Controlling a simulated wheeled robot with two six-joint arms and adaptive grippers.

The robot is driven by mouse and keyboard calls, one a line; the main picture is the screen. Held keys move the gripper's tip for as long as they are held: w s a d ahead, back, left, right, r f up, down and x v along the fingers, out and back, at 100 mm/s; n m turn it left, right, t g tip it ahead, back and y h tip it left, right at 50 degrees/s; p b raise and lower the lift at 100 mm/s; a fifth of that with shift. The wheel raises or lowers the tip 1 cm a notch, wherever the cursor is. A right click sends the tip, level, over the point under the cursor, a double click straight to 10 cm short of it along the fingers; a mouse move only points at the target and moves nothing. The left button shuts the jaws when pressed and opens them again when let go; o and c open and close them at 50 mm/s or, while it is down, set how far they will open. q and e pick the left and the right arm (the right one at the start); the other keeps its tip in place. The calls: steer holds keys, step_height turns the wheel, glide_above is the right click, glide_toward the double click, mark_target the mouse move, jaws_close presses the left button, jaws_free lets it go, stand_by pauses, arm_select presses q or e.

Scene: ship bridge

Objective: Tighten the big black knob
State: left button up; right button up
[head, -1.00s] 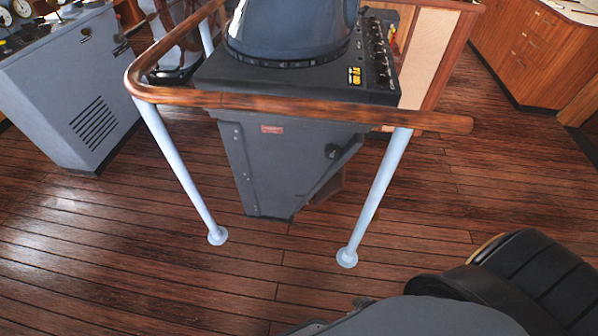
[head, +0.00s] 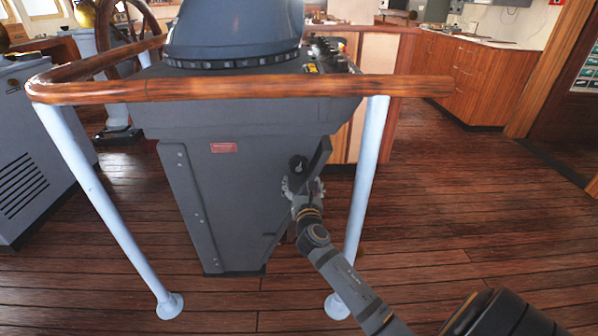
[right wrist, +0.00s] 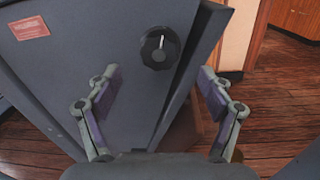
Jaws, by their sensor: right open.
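The big black knob (head: 297,163) is on the grey console's (head: 210,215) front panel, near its right edge. In the right wrist view the knob (right wrist: 159,47) is round with a notched rim and a pale line on its face. My right gripper (head: 303,183) is in front of the panel, just below the knob in the head view. In the right wrist view its fingers (right wrist: 158,76) are spread wide and empty, with the knob beyond them, between and above the tips. No contact with the knob shows. My left gripper is not in view.
A wooden handrail (head: 230,88) on pale blue posts (head: 367,185) runs around the console. My right arm passes close to the right post. A grey cabinet (head: 35,150) stands at left. The plank floor (head: 480,220) at right is mostly clear.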

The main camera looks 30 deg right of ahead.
mark_target(299, 169)
steer(key=b+x, duration=0.2)
steer(key=x, duration=0.6)
steer(key=shift+w+d+f, duration=0.1)
steer(key=shift+f, duration=0.1)
steer(key=shift+w+d+r, duration=0.1)
steer(key=shift+w+d, duration=0.1)
steer(key=shift+w, duration=0.15)
steer(key=c, duration=1)
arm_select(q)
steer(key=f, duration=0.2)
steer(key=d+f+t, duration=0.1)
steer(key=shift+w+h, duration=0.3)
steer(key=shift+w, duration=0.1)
